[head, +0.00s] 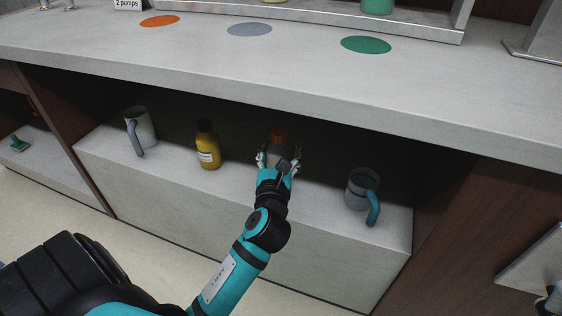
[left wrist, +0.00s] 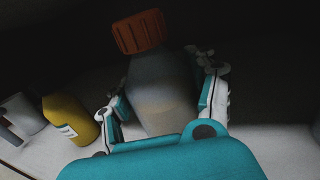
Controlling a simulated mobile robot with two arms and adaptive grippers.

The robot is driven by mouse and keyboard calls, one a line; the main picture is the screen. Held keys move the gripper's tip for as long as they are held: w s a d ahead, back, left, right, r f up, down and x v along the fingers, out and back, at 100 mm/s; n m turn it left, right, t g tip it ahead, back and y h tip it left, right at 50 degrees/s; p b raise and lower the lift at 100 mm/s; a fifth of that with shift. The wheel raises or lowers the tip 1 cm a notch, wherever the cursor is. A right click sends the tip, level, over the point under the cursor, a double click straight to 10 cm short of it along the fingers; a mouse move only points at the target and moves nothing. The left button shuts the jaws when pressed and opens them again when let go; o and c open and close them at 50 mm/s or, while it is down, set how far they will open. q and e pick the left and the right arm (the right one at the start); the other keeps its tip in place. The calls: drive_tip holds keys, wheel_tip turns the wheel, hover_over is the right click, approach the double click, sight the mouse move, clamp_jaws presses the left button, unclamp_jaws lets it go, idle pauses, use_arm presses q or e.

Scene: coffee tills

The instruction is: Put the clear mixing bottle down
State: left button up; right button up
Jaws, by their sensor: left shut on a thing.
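The clear mixing bottle (left wrist: 163,92) has an orange-brown cap (left wrist: 140,32) and a greyish, see-through body. My left gripper (left wrist: 165,105) is shut on its body, with a finger on each side. In the head view, the gripper (head: 279,158) is inside the open bay under the counter, over the lower shelf (head: 240,195). The bottle's cap (head: 279,136) shows just above the fingers. The gripper and arm hide the bottle's base, so I cannot tell whether it touches the shelf.
A yellow bottle (head: 207,150) and a grey mug (head: 142,130) stand left of the held bottle on the shelf. A grey mug with a teal handle (head: 360,190) stands to the right. The counter (head: 300,70) overhangs the bay and carries orange, grey and green discs.

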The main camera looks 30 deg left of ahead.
use_arm(q)
drive_tip(key=shift+w+a, duration=0.15)
drive_tip(key=shift+w, duration=0.45)
wheel_tip(320, 180, down, 4)
drive_tip(key=b, duration=0.3)
drive_tip(key=shift+w+r, duration=0.1)
drive_tip(key=shift+r, duration=0.15)
drive_tip(key=o, duration=0.9)
drive_tip(key=shift+f, duration=0.2)
drive_tip(key=o, duration=0.5)
